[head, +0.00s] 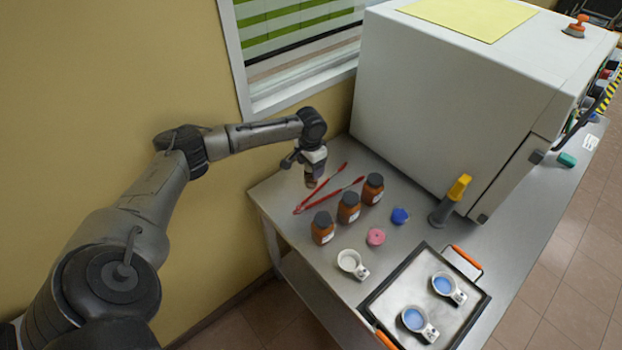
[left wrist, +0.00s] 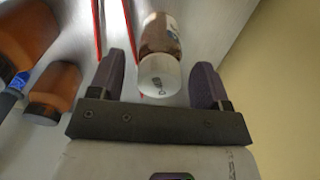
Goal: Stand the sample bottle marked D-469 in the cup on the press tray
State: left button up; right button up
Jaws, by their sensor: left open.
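A brown sample bottle with a white cap (left wrist: 160,75) stands between my left gripper's fingers in the left wrist view. Its cap carries a mark starting with D; the rest is too small to read. My left gripper (left wrist: 160,85) is open, with a finger on each side of the cap. In the head view my left gripper (head: 312,170) hangs over the back left of the table, and only a bit of the bottle (head: 310,183) shows below it. The press tray (head: 377,304) is at the front right and holds two cups with blue insides, a far one (head: 444,285) and a near one (head: 415,320).
A large white machine (head: 450,100) fills the back.

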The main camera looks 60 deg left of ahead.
pick_arm(q)
jog(key=shift+c, duration=0.5)
jog(key=c, duration=1.2)
grip_shut()
jog(key=shift+r, duration=0.25)
